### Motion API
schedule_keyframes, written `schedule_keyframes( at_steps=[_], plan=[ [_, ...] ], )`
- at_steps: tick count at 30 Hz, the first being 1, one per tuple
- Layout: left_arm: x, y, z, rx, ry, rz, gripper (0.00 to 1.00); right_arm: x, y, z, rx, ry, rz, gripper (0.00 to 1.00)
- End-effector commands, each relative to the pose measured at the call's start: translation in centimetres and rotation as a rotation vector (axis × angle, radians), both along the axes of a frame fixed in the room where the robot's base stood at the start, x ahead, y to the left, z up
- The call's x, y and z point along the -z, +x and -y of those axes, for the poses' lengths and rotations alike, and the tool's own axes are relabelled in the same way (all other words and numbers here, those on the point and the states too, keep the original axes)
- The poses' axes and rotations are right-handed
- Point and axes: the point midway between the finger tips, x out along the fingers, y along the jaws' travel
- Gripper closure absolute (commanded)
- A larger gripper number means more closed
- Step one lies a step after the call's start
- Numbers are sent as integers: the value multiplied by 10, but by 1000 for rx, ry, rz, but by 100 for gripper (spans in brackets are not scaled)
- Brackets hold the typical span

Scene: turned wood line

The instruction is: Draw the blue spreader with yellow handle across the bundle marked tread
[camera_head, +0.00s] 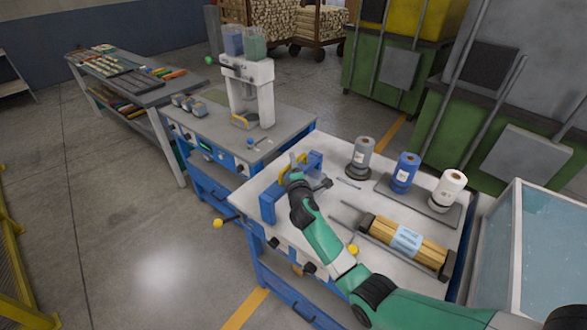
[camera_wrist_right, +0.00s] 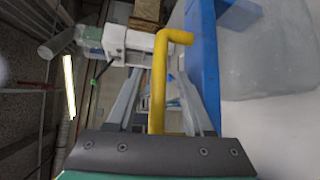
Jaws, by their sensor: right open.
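The blue spreader (camera_head: 268,208) stands at the left edge of the near bench, partly hidden by my arm. Its yellow handle (camera_head: 283,172) shows beside my right gripper (camera_head: 294,164). In the right wrist view the yellow handle (camera_wrist_right: 158,85) runs between the two grey fingers of my right gripper (camera_wrist_right: 160,95), with the blue body (camera_wrist_right: 203,70) at the right. The fingers are open, one on each side of the handle. A bundle of wooden sticks (camera_head: 428,252) with a pale blue label (camera_head: 407,240) lies on the bench's right side; the label text is unreadable. My left gripper is not in view.
Grey (camera_head: 361,157), blue (camera_head: 404,172) and white (camera_head: 448,188) rolls stand at the back of the near bench. A second bench with a white dispenser machine (camera_head: 250,88) stands behind left. A clear-walled box (camera_head: 540,245) is at the right. Bare bench top lies behind my forearm.

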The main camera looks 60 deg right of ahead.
Motion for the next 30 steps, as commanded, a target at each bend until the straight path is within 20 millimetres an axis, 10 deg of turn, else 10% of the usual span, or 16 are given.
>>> schedule_keyframes(
  at_steps=[11,19,30],
  plan=[
    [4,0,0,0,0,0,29,0,5,7,-1,0,0,50],
    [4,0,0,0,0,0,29,0,5,7,-1,0,0,98],
    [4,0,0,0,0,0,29,0,5,7,-1,-1,1,100]
  ],
)
